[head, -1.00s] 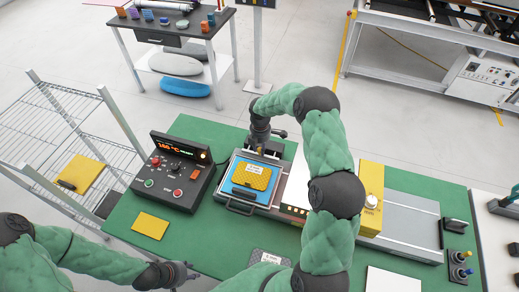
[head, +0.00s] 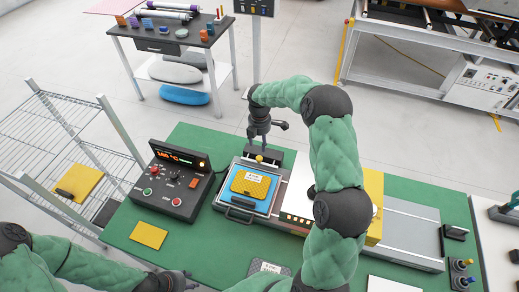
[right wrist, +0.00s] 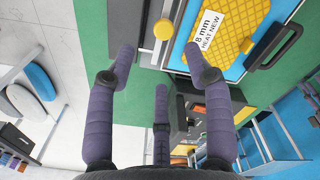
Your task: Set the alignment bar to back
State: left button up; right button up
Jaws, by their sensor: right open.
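The alignment bar is a dark bar (head: 275,159) with a yellow knob (head: 259,158), lying across the back edge of the press bed (head: 224,196). A blue sheet with a yellow textured pad (head: 251,184) lies on the bed in front of it. In the right wrist view the bar (right wrist: 150,12) and knob (right wrist: 163,29) show just beyond my fingertips. My right gripper (right wrist: 160,60) is open and empty, close to the knob and apart from it. In the head view it (head: 258,146) hangs above the bar. My left gripper (head: 187,279) is low at the table's front edge; its jaw opening is unclear.
A control box (head: 178,180) with a lit display stands left of the bed. A yellow pad (head: 148,235) lies on the green table (head: 122,226). The grey and yellow press unit (head: 371,190) is to the right, partly behind my right arm. A wire rack (head: 50,130) stands left.

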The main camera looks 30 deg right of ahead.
jog(key=shift+r, duration=1.5)
jog(key=shift+f, duration=0.1)
